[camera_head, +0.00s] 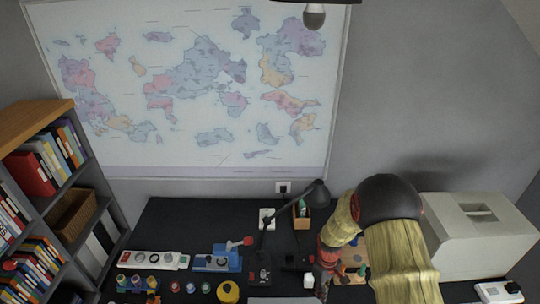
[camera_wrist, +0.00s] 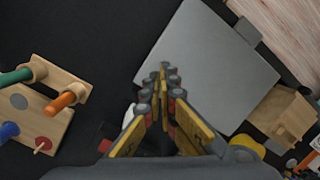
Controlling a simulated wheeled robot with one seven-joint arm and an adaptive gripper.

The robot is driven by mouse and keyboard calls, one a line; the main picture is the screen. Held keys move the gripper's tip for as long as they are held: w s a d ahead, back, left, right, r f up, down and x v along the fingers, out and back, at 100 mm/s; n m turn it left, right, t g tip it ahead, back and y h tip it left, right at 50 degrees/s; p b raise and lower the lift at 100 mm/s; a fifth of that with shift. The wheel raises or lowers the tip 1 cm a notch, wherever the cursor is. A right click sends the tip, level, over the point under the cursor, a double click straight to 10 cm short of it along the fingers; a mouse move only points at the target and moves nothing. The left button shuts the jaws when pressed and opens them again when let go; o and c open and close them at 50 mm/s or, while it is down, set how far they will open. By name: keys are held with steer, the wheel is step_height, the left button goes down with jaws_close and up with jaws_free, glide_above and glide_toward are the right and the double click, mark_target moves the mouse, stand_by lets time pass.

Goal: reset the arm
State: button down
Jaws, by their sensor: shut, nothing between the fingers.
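My gripper (camera_wrist: 163,72) shows in the wrist view with its fingertips together and nothing between them. It points over a dark desk top, beside and partly in front of a flat grey panel (camera_wrist: 205,55). In the head view my arm is folded over the right part of the black desk (camera_head: 185,220), and the gripper end is partly hidden by the arm. I cannot tell the height of the fingertips above the desk.
A wooden block with coloured pegs (camera_wrist: 35,115) lies left of the fingers. A wooden box (camera_wrist: 280,110) lies right. In the head view, a black lamp (camera_head: 290,199), a blue device (camera_head: 215,260), a pale printer-like box (camera_head: 480,230) and a bookshelf (camera_head: 40,120) surround the desk.

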steer(key=s+r+m+t+b, duration=0.2)
steer(key=s+r+b, duration=0.2)
steer(key=s+r, duration=0.3)
steer(key=s+r+m+t+b, duration=0.3)
steer(key=s+r, duration=0.4)
steer(key=r, duration=0.7)
steer(key=s+r+m+t+b, duration=0.2)
steer(key=s+r+b, duration=0.3)
steer(key=r, duration=0.6)
steer(key=shift+s+t, duration=0.3)
steer(key=shift+s, duration=0.65)
